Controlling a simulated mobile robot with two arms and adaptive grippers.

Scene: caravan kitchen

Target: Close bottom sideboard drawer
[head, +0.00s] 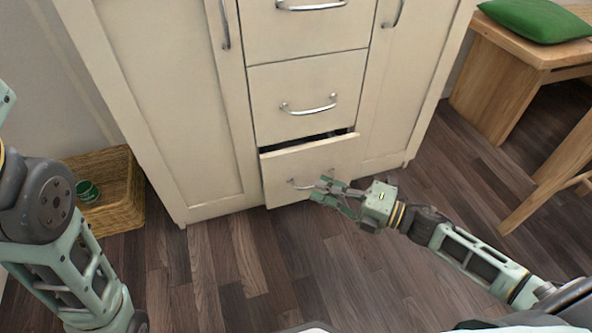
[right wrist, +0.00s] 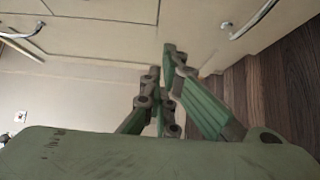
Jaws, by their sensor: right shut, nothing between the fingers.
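The bottom sideboard drawer (head: 285,168) stands a little way out of the cream sideboard (head: 180,110); a dark gap shows along its top edge in the head view. Its metal handle (head: 297,186) is partly hidden behind my right gripper. My right gripper (head: 322,188) is in front of the drawer's right half, close to its face, with its fingers together and nothing between them. In the right wrist view the fingers (right wrist: 170,62) point at the cream furniture front; whether they touch it I cannot tell. My left arm shows at the left edge, but its gripper does not.
The drawer above (head: 307,97) is shut, with cupboard doors on both sides. A wicker basket (head: 125,195) holding a green can (head: 88,191) stands on the floor at left. A wooden bench (head: 500,70) with a green cushion (head: 538,18) is at right. The floor before the sideboard is clear.

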